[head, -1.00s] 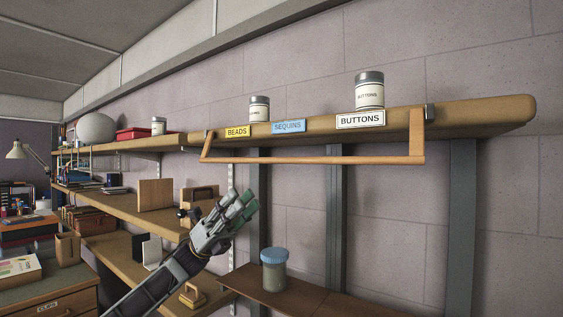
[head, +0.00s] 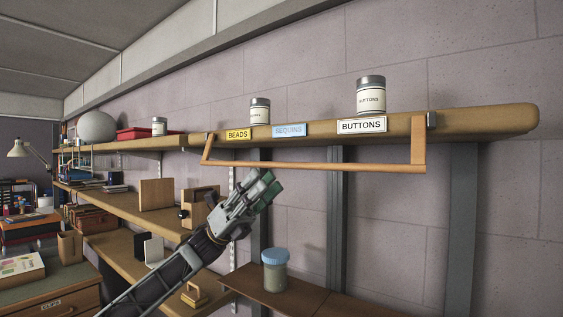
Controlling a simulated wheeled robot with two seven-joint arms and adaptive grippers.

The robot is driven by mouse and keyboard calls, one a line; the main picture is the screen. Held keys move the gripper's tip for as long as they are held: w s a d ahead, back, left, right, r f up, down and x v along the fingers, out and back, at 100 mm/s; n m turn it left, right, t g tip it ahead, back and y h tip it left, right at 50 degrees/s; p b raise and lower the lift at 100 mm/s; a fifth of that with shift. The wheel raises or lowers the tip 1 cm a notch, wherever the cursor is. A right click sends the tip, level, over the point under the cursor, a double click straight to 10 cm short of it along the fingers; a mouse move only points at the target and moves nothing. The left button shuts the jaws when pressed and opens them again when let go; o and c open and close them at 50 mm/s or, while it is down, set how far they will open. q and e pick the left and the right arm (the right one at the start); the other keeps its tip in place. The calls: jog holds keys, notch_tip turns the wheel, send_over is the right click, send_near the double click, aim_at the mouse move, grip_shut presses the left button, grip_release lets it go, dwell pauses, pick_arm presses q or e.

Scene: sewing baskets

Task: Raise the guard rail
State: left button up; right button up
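The guard rail (head: 320,167) is a long wooden bar with a short arm at each end. It hangs below the front edge of the upper shelf (head: 480,121), lower than the labels. My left gripper (head: 267,185), grey with green fingertips, is just below the left half of the rail in the picture. A small gap shows between the fingertips and the bar, and nothing shows in its grip. The angle hides whether its fingers are parted. My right gripper is not in view.
A blue-lidded jar (head: 275,270) stands on a lower shelf. The wall below the rail's right half is clear.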

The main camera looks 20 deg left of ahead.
aim_at(281, 165)
pick_arm(q)
jog(key=p+x, duration=0.1)
jog(key=x, duration=0.3)
jog(key=shift+d+r, duration=0.2)
jog(key=shift+r, duration=0.1)
jog(key=shift+s+d+r, duration=0.15)
jog(key=shift+d+r, duration=0.3)
jog(key=shift+d, duration=0.05)
jog(key=shift+d+r+p, duration=0.15)
jog(key=shift+d+p, duration=0.05)
jog(key=shift+p, duration=0.1)
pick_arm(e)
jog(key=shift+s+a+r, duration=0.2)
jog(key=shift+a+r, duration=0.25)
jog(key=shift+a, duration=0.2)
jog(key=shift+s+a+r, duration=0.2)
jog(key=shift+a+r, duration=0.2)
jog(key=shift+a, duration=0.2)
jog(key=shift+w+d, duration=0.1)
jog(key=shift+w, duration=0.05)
pick_arm(q)
grip_shut()
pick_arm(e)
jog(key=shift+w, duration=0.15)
